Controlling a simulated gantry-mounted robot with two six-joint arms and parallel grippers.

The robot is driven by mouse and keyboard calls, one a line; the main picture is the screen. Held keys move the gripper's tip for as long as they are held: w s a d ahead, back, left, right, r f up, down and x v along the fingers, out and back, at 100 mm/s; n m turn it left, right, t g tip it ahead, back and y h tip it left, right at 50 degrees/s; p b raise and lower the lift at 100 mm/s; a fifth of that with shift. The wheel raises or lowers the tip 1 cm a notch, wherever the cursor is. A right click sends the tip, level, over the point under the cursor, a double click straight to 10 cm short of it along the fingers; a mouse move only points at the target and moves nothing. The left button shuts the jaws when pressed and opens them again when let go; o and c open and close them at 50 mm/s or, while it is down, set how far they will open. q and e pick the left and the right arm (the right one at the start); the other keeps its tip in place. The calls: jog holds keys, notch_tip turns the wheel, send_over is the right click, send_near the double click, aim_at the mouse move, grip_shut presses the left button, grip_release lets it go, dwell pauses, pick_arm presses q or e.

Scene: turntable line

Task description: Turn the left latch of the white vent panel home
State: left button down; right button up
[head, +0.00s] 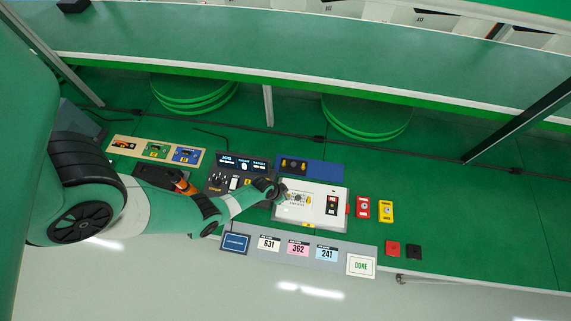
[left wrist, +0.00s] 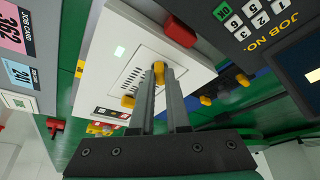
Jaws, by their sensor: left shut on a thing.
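The white vent panel (head: 297,216) lies on the green bench in the head view, with a slotted grille near its left part. In the left wrist view the white panel (left wrist: 103,62) shows its grille (left wrist: 133,76) and a yellow latch (left wrist: 158,68) beside it. My left gripper (head: 281,191) reaches the panel's left end; in the left wrist view its fingertips (left wrist: 159,78) are closed around that latch. A second yellow latch (left wrist: 128,101) is at the other side of the grille, free. The fingers hide part of the held latch, so its exact angle is unclear. My right gripper is not in view.
A dark block with yellow knobs (head: 293,165) lies on a blue mat behind the panel. A keypad console (head: 238,170) is close at left. Red (head: 363,208) and yellow (head: 386,211) blocks stand at right. Job cards (head: 298,248) lie in front.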

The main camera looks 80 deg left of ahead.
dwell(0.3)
pick_arm(q)
jog(key=c, duration=0.9)
grip_release()
jog(key=shift+s+r+p, duration=0.1)
jog(key=shift+r+p, duration=0.25)
jog(key=shift+r, duration=0.05)
jog(key=p+v, duration=0.5)
jog(key=v, duration=0.5)
jog(key=shift+s+r, duration=0.2)
jog(key=shift+r, duration=0.15)
